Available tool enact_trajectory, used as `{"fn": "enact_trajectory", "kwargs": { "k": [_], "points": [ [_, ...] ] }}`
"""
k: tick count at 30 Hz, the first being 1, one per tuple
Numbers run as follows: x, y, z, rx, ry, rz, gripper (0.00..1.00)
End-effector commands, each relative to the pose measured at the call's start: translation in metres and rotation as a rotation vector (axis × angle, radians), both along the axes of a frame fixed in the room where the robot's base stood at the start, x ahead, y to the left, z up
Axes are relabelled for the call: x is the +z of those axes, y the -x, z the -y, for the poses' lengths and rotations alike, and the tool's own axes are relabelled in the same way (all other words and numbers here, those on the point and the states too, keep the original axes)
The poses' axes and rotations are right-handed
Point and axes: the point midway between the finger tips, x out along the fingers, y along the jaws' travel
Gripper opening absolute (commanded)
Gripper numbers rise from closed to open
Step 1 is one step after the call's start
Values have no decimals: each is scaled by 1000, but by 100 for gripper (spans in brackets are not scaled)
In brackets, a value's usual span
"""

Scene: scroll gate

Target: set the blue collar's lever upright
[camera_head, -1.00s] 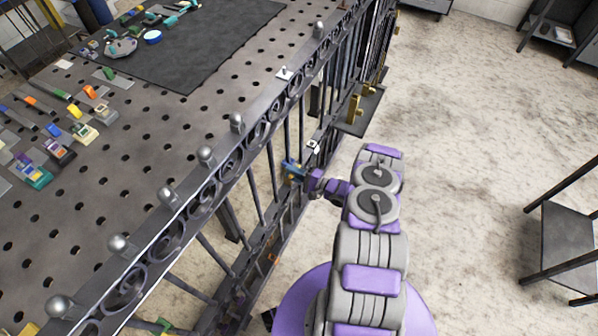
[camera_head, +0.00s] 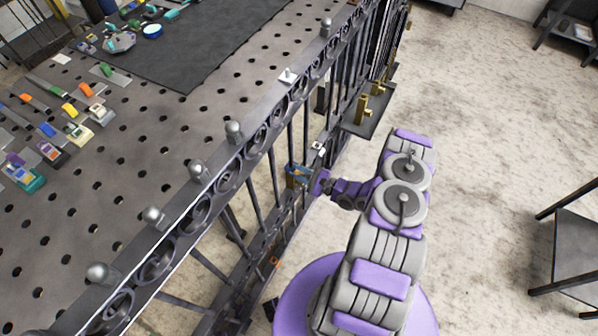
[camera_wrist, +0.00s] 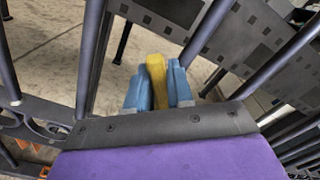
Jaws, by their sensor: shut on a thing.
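My gripper (camera_head: 299,174) is at the bars of the dark metal gate (camera_head: 228,178). In the wrist view my gripper (camera_wrist: 158,88) has two blue fingers on either side of a yellow lever (camera_wrist: 157,80) and is shut on it. The lever stands between the fingers, its top end just above their tips in the picture. Its true angle is hard to tell. I cannot make out the blue collar apart from the blue fingers. In the head view the lever is small and mostly hidden by the fingers.
Gate bars (camera_wrist: 92,60) stand close on both sides of my gripper. A perforated table (camera_head: 150,150) with small coloured parts lies beyond the gate. Brass posts (camera_head: 361,108) stand on a plate farther along. A shelf (camera_head: 575,250) is at the right; floor between is clear.

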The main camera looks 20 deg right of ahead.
Motion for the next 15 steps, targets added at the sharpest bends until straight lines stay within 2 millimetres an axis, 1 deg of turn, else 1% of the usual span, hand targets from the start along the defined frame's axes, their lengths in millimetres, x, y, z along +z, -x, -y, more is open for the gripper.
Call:
{"fn": "enact_trajectory", "kwargs": {
  "k": [14,15],
  "points": [
    [0,0,-2,5,-14,-9,0],
    [0,0,-2,4,-14,-8,24]
  ]
}}
